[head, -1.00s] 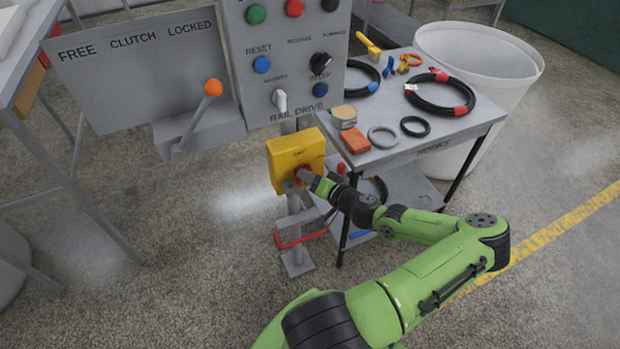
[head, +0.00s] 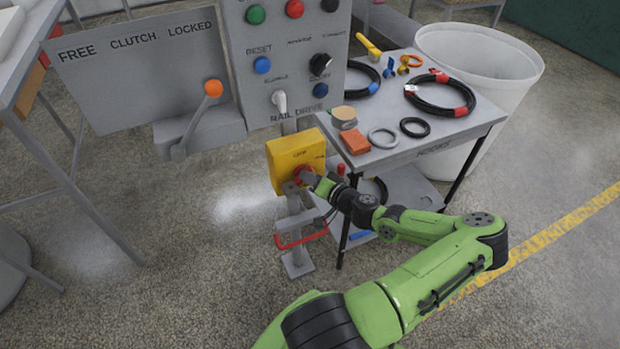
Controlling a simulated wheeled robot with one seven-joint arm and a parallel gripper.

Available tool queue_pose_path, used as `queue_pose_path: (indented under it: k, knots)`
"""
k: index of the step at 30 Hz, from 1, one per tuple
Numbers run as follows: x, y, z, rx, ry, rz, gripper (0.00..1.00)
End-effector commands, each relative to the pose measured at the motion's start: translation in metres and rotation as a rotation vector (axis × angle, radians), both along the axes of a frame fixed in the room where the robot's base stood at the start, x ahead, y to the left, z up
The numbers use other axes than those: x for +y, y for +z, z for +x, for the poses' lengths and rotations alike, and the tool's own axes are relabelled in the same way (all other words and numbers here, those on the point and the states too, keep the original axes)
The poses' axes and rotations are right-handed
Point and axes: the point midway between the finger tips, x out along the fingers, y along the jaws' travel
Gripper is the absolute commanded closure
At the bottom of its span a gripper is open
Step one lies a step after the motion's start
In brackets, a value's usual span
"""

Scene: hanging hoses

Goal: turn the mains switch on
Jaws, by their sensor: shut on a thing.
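A yellow switch box (head: 293,155) with a red rotary knob (head: 303,175) is mounted on the grey post below the rail drive panel. My gripper (head: 304,178) reaches the front of the box from the right and is shut on the red knob. The fingers hide much of the knob, and the knob's exact angle is hard to read. The lettering above the knob is too small to read.
The grey control panel (head: 292,60) with coloured buttons stands above the box. A clutch lever with an orange ball (head: 213,88) is at the left. A small table (head: 455,132) with hoses and rings stands close to the right, beside my arm. A white bin (head: 480,60) is behind it.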

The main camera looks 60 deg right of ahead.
Motion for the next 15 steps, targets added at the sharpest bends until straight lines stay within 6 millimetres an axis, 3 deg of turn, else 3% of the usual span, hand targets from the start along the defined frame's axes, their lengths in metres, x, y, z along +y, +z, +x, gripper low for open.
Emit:
queue_pose_path:
  k: [15]
  knots:
    - [-0.0026,-0.0063,-0.0014,-0.197,0.000,0.334,1.00]
